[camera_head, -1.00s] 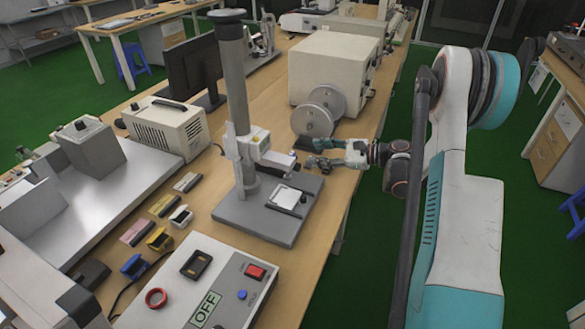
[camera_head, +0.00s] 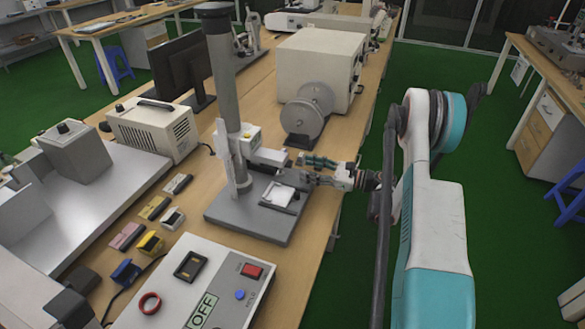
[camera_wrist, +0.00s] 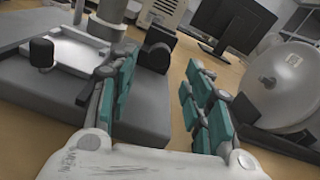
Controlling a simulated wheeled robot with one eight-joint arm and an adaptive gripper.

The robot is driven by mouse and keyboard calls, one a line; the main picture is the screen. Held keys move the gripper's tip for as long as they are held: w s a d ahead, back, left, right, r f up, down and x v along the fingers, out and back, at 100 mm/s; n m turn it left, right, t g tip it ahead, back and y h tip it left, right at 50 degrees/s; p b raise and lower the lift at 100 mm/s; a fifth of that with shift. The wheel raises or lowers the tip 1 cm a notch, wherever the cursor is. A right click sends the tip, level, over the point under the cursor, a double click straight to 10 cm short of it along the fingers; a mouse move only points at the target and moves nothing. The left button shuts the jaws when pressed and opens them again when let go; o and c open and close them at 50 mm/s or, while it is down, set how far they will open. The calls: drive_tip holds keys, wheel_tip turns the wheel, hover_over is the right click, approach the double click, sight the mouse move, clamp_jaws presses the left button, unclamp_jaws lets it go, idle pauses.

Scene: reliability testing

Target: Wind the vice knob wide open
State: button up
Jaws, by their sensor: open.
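The vice, with a pale plate (camera_head: 283,194), sits on the grey base (camera_head: 240,222) of a column stand. In the wrist view the plate (camera_wrist: 82,52) is at upper left. A black cylindrical knob (camera_wrist: 41,53) stands at its near left, and a dark bar lies along its right side beside my left finger. I cannot tell for certain which part is the vice knob. My gripper (camera_head: 308,168) is at the right rear of the vice. In the wrist view my gripper (camera_wrist: 160,65) is open, its green-padded fingers apart with nothing between them.
The column (camera_head: 225,95) rises behind the vice, with a head overhanging it. A control box (camera_head: 205,285) is in front. The table's right edge runs beneath my arm.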

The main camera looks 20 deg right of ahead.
drive_tip(key=b+x, duration=0.1)
drive_tip(key=x, duration=0.5)
drive_tip(key=shift+w+a, duration=0.15)
drive_tip(key=shift+a, duration=0.05)
drive_tip(key=c, duration=1.1)
